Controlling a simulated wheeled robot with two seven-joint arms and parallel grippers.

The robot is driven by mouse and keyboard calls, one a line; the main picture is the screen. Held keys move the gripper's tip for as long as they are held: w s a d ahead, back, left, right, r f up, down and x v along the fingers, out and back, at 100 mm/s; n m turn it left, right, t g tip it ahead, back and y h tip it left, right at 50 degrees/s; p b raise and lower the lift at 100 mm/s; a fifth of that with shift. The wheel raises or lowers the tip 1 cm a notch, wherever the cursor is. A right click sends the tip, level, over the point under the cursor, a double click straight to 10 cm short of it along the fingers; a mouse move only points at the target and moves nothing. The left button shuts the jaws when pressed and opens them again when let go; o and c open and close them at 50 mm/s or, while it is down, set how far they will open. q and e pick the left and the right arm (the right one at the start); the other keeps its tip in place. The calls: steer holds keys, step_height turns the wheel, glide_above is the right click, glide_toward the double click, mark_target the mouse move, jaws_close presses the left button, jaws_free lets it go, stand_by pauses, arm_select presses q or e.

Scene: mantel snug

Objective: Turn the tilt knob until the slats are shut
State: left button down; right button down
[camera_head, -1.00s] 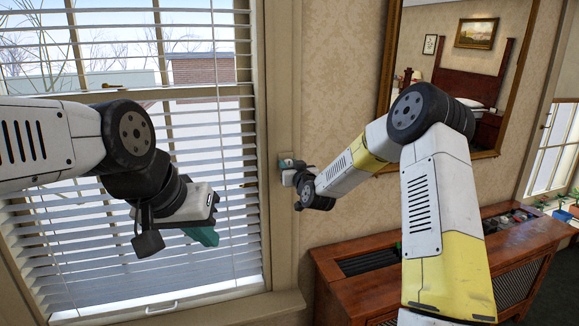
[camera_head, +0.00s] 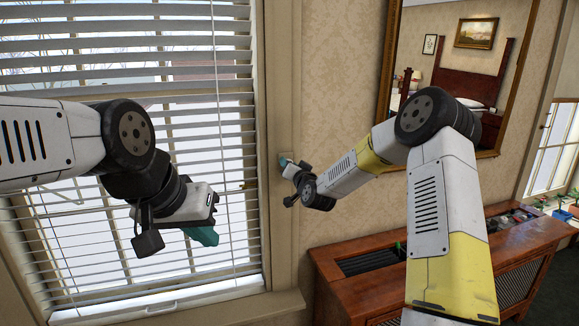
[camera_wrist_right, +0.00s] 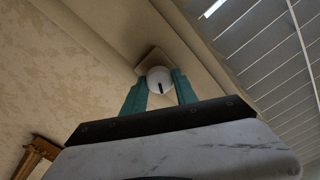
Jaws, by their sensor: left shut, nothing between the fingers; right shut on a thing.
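The tilt knob (camera_wrist_right: 158,80) is a small white round knob with a dark mark, on a square plate beside the window in the right wrist view. My right gripper (camera_wrist_right: 158,90) has its teal fingers on either side of it, shut on it. In the head view my right gripper (camera_head: 285,163) is at the window's right frame and the knob is hidden. The blind's slats (camera_head: 200,102) are tilted; the upper ones show broad faces, and the lower ones leave gaps with daylight. My left gripper (camera_head: 203,236) is shut and empty in front of the blind.
A wooden cabinet (camera_head: 390,240) with dark grilles stands below and right of the knob. A large framed mirror (camera_head: 388,60) hangs on the papered wall. The window sill (camera_head: 200,312) runs under the blind. Wall between knob and mirror is clear.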

steer(key=shift+d+f+m, duration=0.1)
steer(key=shift+d+m, duration=0.05)
steer(key=shift+m, duration=3.75)
steer(key=c, duration=1)
jaws_free()
steer(key=v, duration=0.7)
steer(key=shift+s, duration=0.35)
